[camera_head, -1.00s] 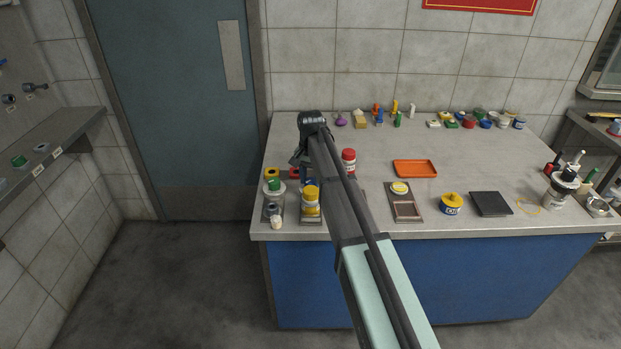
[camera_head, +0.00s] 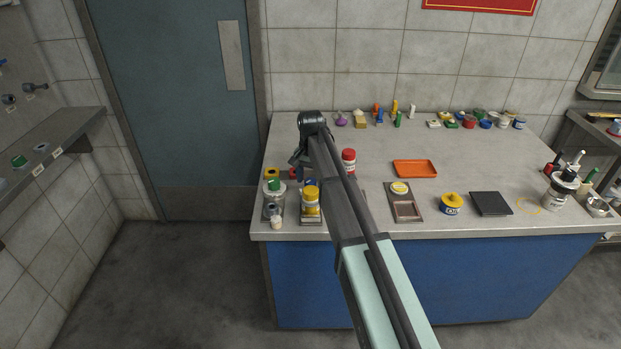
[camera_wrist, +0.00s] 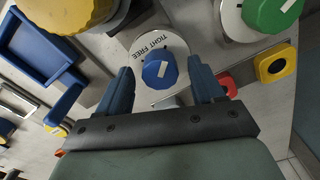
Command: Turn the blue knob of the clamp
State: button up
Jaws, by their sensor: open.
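The clamp's blue knob (camera_wrist: 158,70) has a white pointer mark and sits on a white round dial (camera_wrist: 176,48) lettered TIGHT and FREE. In the wrist view it lies between the two fingers of my gripper (camera_wrist: 160,68), which are spread apart with a gap on either side of the knob. The fingers do not appear to touch it. In the head view my gripper (camera_head: 301,160) hangs over the left part of the counter. My arm hides some of the clamp area there.
A yellow-lidded warmer (camera_head: 311,197) and a green-knobbed one (camera_head: 274,186) stand close by at the counter's front left. A red-capped bottle (camera_head: 348,160) stands right of my arm. An orange tray (camera_head: 415,168) lies further right, with bare counter behind it.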

aim_at(310, 181)
jog(key=shift+r, duration=0.1)
notch_tip(310, 181, up, 14)
jog(key=shift+f, duration=0.2)
dwell(0.3)
jog(key=shift+a, duration=0.1)
